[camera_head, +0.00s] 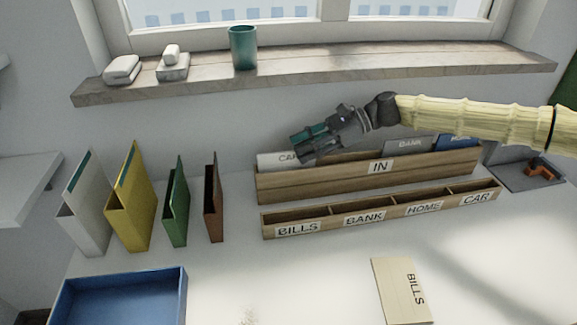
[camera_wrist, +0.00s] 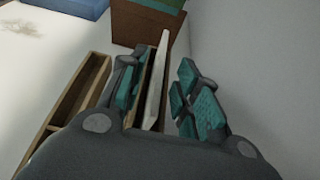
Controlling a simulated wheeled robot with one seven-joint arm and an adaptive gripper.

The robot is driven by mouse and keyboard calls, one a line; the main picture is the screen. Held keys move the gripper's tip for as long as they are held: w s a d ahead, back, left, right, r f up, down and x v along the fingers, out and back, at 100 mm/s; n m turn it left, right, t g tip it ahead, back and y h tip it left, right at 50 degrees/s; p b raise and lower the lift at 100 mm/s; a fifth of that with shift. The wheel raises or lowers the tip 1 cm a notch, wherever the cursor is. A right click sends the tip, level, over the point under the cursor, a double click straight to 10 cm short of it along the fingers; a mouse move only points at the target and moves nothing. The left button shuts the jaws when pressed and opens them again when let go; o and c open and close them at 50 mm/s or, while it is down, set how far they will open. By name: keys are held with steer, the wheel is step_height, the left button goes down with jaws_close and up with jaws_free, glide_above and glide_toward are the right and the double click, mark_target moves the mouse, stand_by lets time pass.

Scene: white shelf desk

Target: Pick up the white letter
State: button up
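The white letter (camera_head: 270,160), partly hidden and with the start of a "CAR" label showing, stands upright at the left end of the wooden IN rack (camera_head: 325,184). My gripper (camera_head: 303,148) is at the letter's upper right edge in the head view, partly covering it. In the wrist view the gripper (camera_wrist: 160,92) is open, with teal pads on both sides. The white letter (camera_wrist: 157,75) shows edge-on between the fingers, closer to the left finger, with a gap to the right finger.
Grey (camera_head: 408,146) and blue (camera_head: 457,141) letters stand further right in the rack. A divided sorter (camera_head: 381,216) is in front. A cream BILLS letter (camera_head: 399,290) lies on the desk. Folders, including a brown one (camera_head: 213,198), stand left. The wall and windowsill (camera_head: 330,69) are close behind.

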mark_target(293, 151)
steer(key=shift+x, duration=2.4)
jaws_close()
